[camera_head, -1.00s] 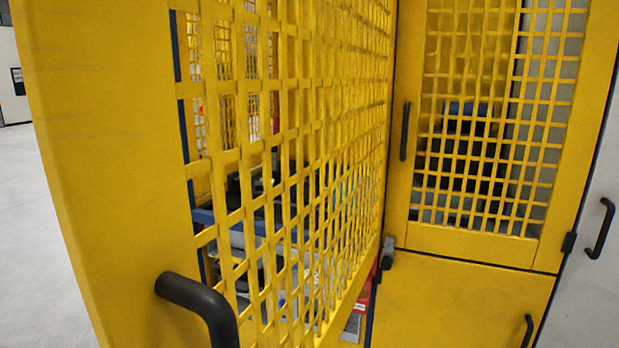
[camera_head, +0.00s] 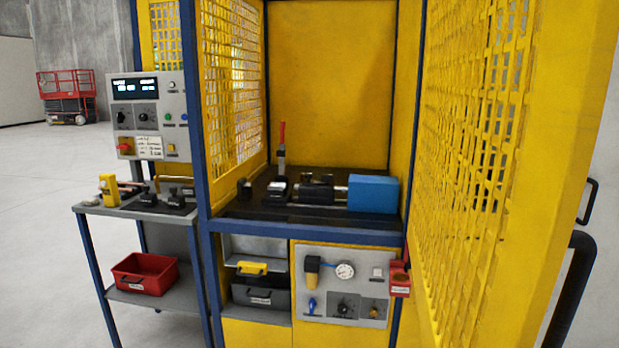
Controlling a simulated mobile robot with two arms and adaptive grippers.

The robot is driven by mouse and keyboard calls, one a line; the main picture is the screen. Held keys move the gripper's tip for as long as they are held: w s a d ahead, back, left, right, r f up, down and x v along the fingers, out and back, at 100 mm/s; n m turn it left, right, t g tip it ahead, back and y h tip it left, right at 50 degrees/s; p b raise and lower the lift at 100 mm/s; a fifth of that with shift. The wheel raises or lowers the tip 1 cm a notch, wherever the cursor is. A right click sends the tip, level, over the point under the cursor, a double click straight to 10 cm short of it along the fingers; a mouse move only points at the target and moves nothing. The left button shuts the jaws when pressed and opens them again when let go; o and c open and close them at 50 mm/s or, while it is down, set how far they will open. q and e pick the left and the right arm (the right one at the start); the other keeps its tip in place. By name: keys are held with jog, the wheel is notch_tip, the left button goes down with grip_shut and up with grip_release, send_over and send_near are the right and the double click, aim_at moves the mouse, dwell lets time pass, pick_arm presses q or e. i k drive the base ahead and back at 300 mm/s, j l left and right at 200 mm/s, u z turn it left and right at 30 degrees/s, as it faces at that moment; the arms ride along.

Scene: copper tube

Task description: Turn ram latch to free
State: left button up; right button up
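No part is plainly marked as the ram latch at this size. Inside the open yellow enclosure, a machine lies on a dark bed (camera_head: 270,213). It has a blue block (camera_head: 373,193) on the right, a bright rod (camera_head: 341,194) and a black cylinder (camera_head: 316,190) left of the block. An upright lever with a red handle (camera_head: 282,133) stands behind the bed's left part. Below is a grey panel (camera_head: 330,262) with a round gauge (camera_head: 345,271), a blue lever (camera_head: 312,305) and a black knob (camera_head: 344,308). Neither of my grippers is in view.
The open yellow mesh door (camera_head: 480,150) fills the right side, with a black handle (camera_head: 570,285) at its edge. A side table (camera_head: 125,212) stands left, with a red bin (camera_head: 145,273) on its lower shelf. A control box (camera_head: 150,110) hangs above.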

aim_at(326, 179)
jog(key=i+j, duration=0.2)
jog(key=j, duration=0.15)
jog(key=i+j+z, duration=0.15)
jog(key=j, duration=0.2)
jog(key=i+j, duration=0.15)
jog(key=j, duration=0.2)
